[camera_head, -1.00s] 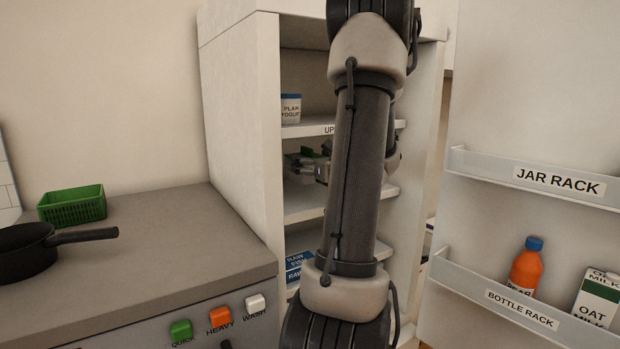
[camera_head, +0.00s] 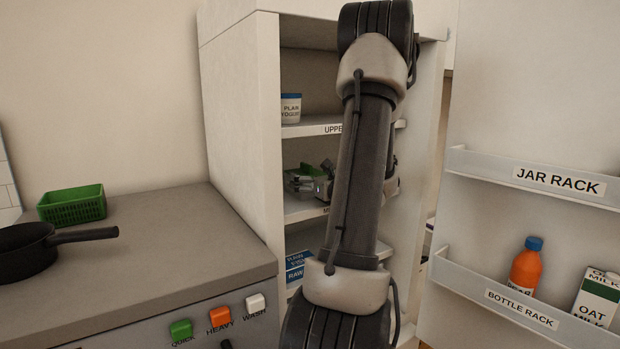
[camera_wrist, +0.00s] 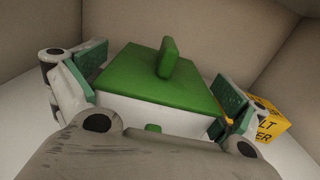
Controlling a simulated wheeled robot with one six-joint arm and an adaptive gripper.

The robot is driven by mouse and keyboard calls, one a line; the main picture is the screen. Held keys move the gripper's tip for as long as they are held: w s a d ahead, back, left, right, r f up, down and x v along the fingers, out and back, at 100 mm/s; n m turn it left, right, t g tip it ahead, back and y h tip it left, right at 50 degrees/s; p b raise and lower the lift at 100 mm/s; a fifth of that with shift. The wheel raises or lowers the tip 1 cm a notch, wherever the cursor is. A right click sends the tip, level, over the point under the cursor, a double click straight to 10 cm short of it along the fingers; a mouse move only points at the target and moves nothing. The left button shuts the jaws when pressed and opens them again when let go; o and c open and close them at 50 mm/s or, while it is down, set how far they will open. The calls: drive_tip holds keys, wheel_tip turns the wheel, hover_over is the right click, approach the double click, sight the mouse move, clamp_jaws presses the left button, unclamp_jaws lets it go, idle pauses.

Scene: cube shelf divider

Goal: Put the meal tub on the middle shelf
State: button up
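The meal tub (camera_wrist: 160,85), white with a green lid and an upright green tab, sits between my fingers in the wrist view. My gripper (camera_wrist: 163,75) has one green-padded finger on each side of it. A narrow gap shows beside the left pad, and the right pad is very close to the lid, so the fingers look open around the tub. In the head view my gripper (camera_head: 318,182) is inside the middle compartment, just above the middle shelf (camera_head: 303,209). The arm hides part of it, and the tub is hard to make out there.
A yellow box (camera_wrist: 268,122) stands close beside the right finger. A plain yogurt pot (camera_head: 291,108) stands on the upper shelf (camera_head: 305,128). Blue raw fish packs (camera_head: 298,262) lie below. The door with its jar rack (camera_head: 480,168) and bottle rack (camera_head: 470,282) stands open at right.

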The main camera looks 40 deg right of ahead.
drive_tip(key=shift+r, duration=0.1)
drive_tip(key=shift+s, duration=0.3)
drive_tip(key=v, duration=1.1)
drive_tip(key=shift+s+a, duration=0.2)
